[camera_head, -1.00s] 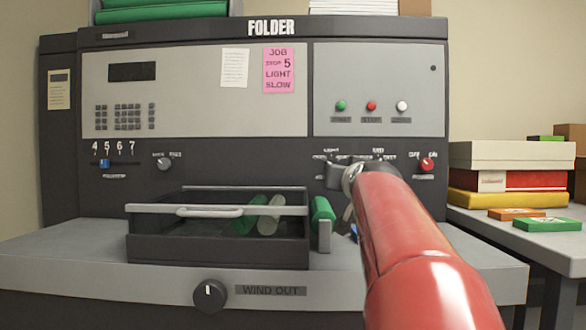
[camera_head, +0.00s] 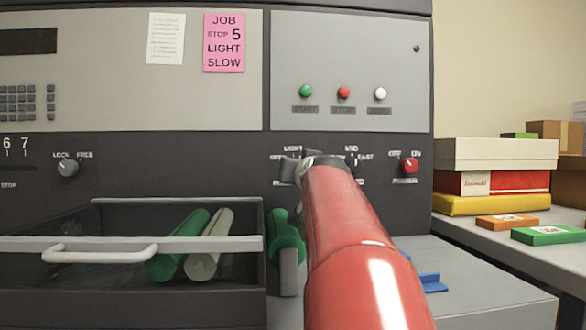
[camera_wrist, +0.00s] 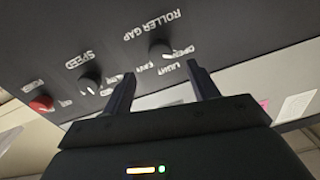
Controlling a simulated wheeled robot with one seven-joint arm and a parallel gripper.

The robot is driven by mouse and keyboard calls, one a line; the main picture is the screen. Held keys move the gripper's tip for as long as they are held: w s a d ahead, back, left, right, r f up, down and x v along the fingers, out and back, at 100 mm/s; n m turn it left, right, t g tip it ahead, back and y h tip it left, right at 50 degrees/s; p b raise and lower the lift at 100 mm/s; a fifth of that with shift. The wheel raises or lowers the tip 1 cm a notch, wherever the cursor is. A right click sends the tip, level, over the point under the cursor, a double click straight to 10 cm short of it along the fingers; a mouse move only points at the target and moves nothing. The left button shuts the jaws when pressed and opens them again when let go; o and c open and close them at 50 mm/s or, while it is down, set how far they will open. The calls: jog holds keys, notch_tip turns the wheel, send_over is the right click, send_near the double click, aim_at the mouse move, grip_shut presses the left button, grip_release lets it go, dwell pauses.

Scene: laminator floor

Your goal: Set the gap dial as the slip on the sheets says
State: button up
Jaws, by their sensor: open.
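A pink slip (camera_head: 224,43) on the machine's upper panel reads JOB, STOP 5, LIGHT, SLOW. In the wrist view, the picture is turned over and the dark dial labelled ROLLER GAP (camera_wrist: 159,48) lies just beyond my fingertips. LIGHT is printed beside it; I cannot tell where its pointer stands. My gripper (camera_wrist: 161,70) is open and empty, its two fingers apart and not visibly touching the dial. The SPEED dial (camera_wrist: 89,81) is to the left. In the head view my red arm covers most of the gap dial area.
A red knob (camera_head: 408,165) marked OFF and ON is right of my arm. A LOCK/FREE knob (camera_head: 68,167) is at left. An open drawer (camera_head: 190,245) with green and pale rollers juts out below. Boxes (camera_head: 495,154) stand on the right-hand table.

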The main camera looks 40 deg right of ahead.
jog(key=p+x, duration=0.2)
jog(key=x, duration=0.6)
jog(key=c, duration=1)
jog(key=shift+m, duration=0.3)
jog(key=m+p, duration=0.1)
jog(key=m, duration=1)
jog(key=shift+a, duration=0.15)
jog(key=shift+m+h, duration=0.3)
jog(key=shift+m, duration=0.1)
